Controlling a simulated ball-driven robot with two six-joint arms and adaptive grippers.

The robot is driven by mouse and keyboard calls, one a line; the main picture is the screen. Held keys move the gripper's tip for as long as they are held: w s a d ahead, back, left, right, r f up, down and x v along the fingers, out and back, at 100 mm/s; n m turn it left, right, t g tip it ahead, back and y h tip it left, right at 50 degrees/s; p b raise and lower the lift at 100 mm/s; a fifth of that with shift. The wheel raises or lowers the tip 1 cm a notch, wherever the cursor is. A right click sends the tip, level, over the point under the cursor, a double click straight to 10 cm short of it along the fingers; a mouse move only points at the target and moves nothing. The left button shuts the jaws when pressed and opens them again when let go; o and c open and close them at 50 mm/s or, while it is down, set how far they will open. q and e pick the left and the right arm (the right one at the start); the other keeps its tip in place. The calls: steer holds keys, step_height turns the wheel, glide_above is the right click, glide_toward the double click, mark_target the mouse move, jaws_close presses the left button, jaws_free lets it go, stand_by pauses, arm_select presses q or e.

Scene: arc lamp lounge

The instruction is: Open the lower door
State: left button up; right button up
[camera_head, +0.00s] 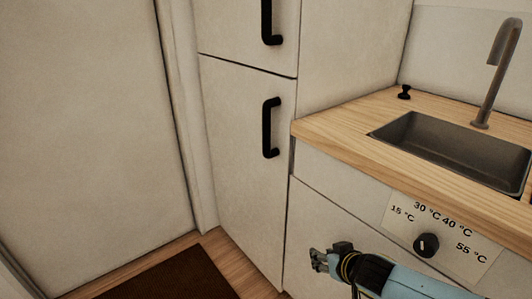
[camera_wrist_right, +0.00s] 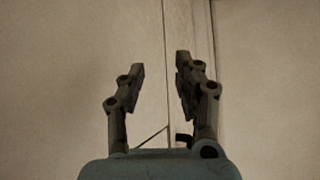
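The lower door (camera_head: 237,195) is a pale panel of the tall cabinet, and it looks closed. Its black vertical bar handle (camera_head: 270,128) is near the door's right edge, towards the top. My right gripper (camera_head: 316,259) is in front of the counter's lower front, below and to the right of the handle and apart from it. In the right wrist view, the fingers of this gripper (camera_wrist_right: 160,78) are spread, with nothing held between them. A small dark piece shows low near the right finger there; I cannot tell what it is. My left gripper is not in view.
An upper door with a black handle (camera_head: 268,22) is above. On the right, a wooden counter (camera_head: 335,126) holds a sink (camera_head: 450,150) and tap (camera_head: 490,75); a temperature dial (camera_head: 426,245) is on its front. A dark mat (camera_head: 175,280) lies on the floor.

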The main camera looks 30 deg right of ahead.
steer(key=w+d+r+t+b, duration=0.1)
steer(key=w+r+t+b, duration=0.35)
steer(key=w+r, duration=0.85)
steer(key=n+t+b, duration=0.2)
steer(key=t+b, duration=0.2)
glide_toward(268, 121)
steer(key=shift+y, duration=0.3)
steer(key=w, duration=0.3)
steer(key=w+d+p, duration=0.1)
steer(key=w, duration=0.5)
steer(key=shift+w+d, duration=0.3)
steer(key=shift+w, duration=0.05)
steer(key=shift+w+d+f+p, duration=0.1)
steer(key=shift+w+p, duration=0.25)
steer(key=shift+w, duration=0.35)
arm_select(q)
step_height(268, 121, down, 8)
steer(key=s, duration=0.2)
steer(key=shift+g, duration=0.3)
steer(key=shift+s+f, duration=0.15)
arm_select(e)
steer(key=shift+c, duration=0.4)
jaws_close()
steer(key=shift+w+f, duration=0.15)
